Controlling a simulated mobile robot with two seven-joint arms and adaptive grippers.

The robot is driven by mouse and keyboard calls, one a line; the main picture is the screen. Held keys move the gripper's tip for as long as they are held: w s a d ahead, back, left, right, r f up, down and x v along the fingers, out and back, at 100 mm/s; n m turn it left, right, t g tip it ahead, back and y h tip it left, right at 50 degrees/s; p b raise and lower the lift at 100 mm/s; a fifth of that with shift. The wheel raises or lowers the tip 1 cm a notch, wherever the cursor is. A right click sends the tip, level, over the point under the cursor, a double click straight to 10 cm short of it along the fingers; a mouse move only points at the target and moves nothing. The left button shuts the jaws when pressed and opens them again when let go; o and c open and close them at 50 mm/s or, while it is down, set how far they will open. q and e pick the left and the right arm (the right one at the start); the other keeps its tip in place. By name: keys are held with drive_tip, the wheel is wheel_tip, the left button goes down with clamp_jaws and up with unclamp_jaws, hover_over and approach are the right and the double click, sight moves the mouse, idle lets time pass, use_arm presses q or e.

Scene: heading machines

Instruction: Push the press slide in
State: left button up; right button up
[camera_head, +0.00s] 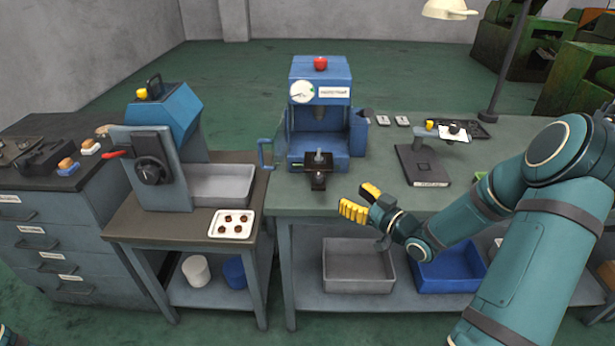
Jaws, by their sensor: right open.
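The blue press (320,85) stands on the green-grey workbench, with a round gauge and a red button on top. Its dark slide (318,168) sticks out of the front toward me, with a small metal post standing on it. My right gripper (360,202) has yellow fingers and is over the front edge of the bench, to the right of the slide and nearer to me. It is open, empty and apart from the slide. My left gripper does not show.
A blue crank handle (265,153) juts out on the press's left. A dark stand (424,166) is to the right. A blue and grey machine (165,140) stands on the left table beside a white tray (232,224). Bins (358,284) sit on the lower shelf.

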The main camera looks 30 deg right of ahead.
sight(322, 177)
drive_tip(key=b+x, duration=0.1)
drive_tip(key=x, duration=1.1)
drive_tip(key=shift+w, duration=0.35)
clamp_jaws()
